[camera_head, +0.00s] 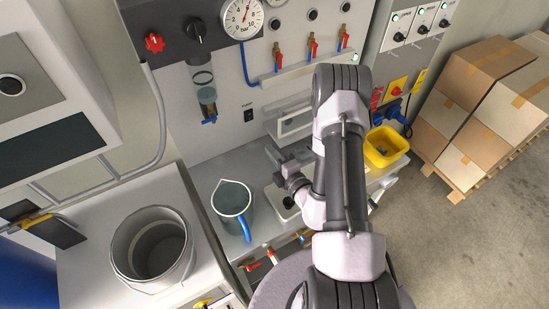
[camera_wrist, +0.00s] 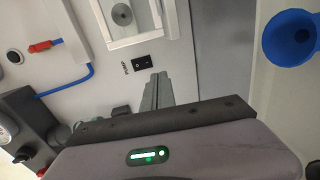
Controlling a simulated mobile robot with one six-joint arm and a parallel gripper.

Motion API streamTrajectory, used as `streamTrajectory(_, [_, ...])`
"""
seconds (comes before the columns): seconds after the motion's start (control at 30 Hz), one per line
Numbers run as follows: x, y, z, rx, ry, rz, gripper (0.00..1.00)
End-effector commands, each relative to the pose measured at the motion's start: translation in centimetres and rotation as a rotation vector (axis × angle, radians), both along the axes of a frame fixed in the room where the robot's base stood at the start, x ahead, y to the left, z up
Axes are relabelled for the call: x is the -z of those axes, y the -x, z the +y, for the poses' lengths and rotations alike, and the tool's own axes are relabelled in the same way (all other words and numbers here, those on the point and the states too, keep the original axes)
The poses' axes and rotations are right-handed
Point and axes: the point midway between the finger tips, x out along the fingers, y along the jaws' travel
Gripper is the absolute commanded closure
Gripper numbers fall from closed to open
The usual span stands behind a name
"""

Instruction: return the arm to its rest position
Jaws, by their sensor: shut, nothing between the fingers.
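My gripper (camera_head: 277,155) is above the grey bench, in front of the panel, at the end of my arm, which rises from the bottom of the head view and bends back down. In the wrist view its fingers (camera_wrist: 158,92) are together, with nothing between them. The fingers point toward the panel, near a black switch (camera_wrist: 142,63). My forearm hides part of the bench behind it.
A clear jug with a blue handle (camera_head: 233,198) stands left of my gripper, and a metal bucket (camera_head: 125,252) farther left. A yellow bin (camera_head: 397,146) is right of my arm. Red-handled valves (camera_head: 311,42) line the panel. Cardboard boxes (camera_head: 478,72) stand on a pallet at right.

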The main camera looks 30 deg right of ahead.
Motion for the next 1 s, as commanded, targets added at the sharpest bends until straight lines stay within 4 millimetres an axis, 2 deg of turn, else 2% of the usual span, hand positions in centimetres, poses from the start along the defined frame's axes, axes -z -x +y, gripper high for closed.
streamTrajectory(0.1, [0.3, 1.3, 0.0, 0.001, -0.001, 0.002, 1.0])
streamTrajectory(0.2, [0.2, 1.8, 0.0, 0.001, 0.0, 0.0, 1.0])
streamTrajectory(0.63, [0.2, 1.8, 0.0, -0.001, 0.001, -0.001, 1.0])
streamTrajectory(0.7, [-0.6, 1.3, 0.7, -0.035, 0.017, -0.017, 1.0])
streamTrajectory(0.77, [-2.6, 0.3, 2.6, -0.127, 0.061, -0.06, 1.0])
streamTrajectory(0.87, [-8.5, -0.9, 9.3, -0.422, 0.229, -0.196, 1.0])
streamTrajectory(0.9, [-11.2, -0.3, 12.8, -0.571, 0.326, -0.269, 1.0])
streamTrajectory(0.93, [-12.9, 0.5, 15.4, -0.686, 0.409, -0.326, 1.0])
streamTrajectory(0.97, [-14.5, 1.8, 17.9, -0.802, 0.502, -0.387, 1.0])
streamTrajectory(1.0, [-16.2, 4.2, 21.2, -0.961, 0.639, -0.476, 1.0])
